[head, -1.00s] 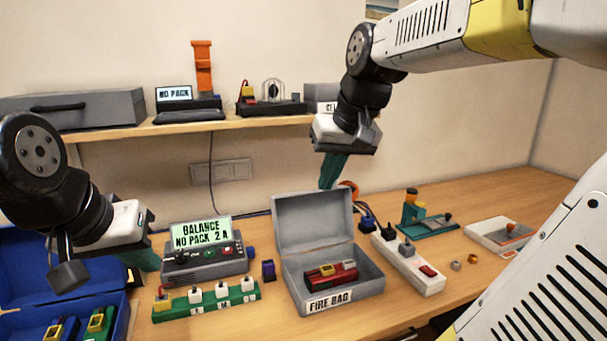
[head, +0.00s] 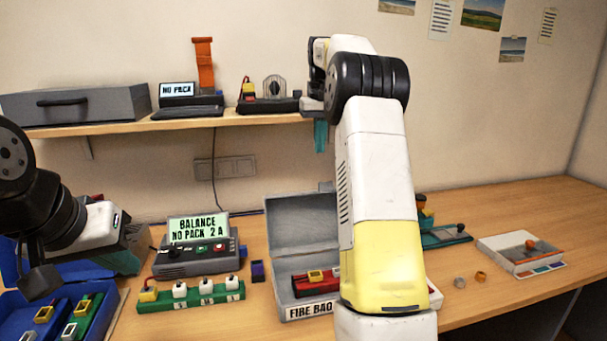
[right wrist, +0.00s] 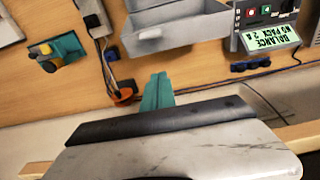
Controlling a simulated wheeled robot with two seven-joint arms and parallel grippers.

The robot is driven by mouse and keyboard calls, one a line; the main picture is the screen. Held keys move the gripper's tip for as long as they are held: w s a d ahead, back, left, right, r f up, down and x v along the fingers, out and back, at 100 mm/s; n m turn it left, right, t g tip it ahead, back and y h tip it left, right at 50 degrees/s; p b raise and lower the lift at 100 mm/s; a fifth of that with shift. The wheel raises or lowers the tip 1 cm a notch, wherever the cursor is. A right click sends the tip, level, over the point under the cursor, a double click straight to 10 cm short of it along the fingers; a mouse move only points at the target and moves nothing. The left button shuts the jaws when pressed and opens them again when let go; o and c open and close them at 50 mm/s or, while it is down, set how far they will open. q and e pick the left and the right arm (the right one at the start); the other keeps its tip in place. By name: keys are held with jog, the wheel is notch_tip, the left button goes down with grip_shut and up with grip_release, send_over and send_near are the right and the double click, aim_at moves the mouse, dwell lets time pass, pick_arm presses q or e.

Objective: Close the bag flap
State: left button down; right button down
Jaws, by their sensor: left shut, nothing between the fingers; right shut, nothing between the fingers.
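The fire bag is a grey box (head: 312,311) labelled FIRE BAG on the bench. Its lid, the flap (head: 300,225), stands open and upright at the back edge. A red pack (head: 318,280) with a yellow connector lies inside. My right arm hides the box's right part in the head view. My right gripper (head: 321,136) is shut and empty, high behind the flap near the shelf's end. In the right wrist view its teal fingertips (right wrist: 158,90) point toward the bench, apart from the box (right wrist: 175,30). My left gripper (head: 125,263) is shut and empty at the left, above the blue case.
A balance charger (head: 195,258) and a green strip (head: 190,300) with several white plugs stand left of the bag. A blue case (head: 25,320) holds packs. The shelf (head: 130,128) runs along the wall.

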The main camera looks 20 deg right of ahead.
jog(key=shift+s+a+f, duration=0.1)
jog(key=shift+s+f, duration=0.45)
jog(key=shift+f, duration=0.8)
jog(key=shift+s+d+f, duration=0.1)
jog(key=shift+s+f, duration=0.45)
jog(key=shift+f, duration=0.8)
jog(key=shift+s+a+f, duration=0.1)
jog(key=shift+s+f, duration=0.45)
jog(key=shift+f, duration=0.8)
jog(key=shift+s, duration=0.1)
